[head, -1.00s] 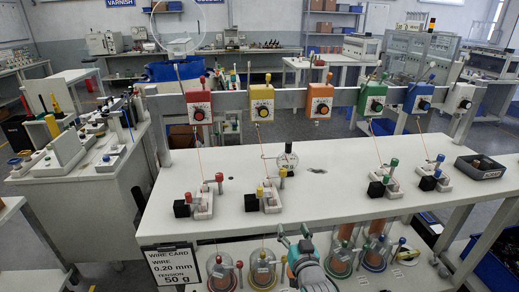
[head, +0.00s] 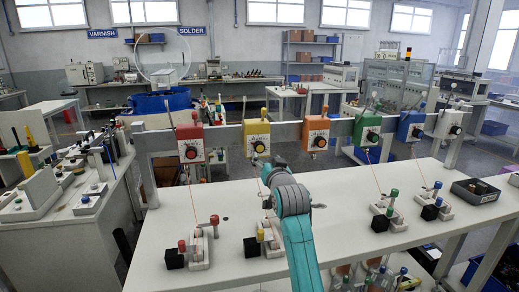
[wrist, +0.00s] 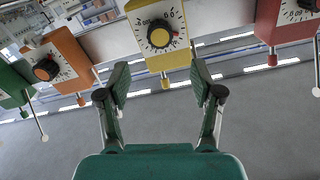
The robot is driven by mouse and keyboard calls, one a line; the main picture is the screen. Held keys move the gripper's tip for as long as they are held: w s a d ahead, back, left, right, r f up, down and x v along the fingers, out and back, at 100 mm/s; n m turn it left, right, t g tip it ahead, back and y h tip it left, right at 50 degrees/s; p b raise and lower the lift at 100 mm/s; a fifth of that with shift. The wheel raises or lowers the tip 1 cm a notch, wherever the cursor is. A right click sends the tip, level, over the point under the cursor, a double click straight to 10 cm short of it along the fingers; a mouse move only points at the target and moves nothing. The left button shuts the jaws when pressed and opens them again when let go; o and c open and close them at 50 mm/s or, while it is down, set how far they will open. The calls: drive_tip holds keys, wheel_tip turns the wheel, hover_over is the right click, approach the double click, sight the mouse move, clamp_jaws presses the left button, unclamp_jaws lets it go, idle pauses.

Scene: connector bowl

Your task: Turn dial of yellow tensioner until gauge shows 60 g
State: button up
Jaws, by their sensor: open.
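The yellow tensioner (head: 253,139) hangs on the grey rail, second from the left, between the red and orange ones.
The red (head: 190,143) and orange (head: 318,132) tensioners flank the yellow one closely. Green (head: 367,130), blue and white ones hang further right. Thin wires run down from several tensioners.

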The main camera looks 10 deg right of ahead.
sight(260, 148)
drive_tip(key=w, duration=0.9)
drive_tip(key=shift+w, duration=0.35)
drive_tip(key=c, duration=1.1)
drive_tip(key=shift+c, duration=0.2)
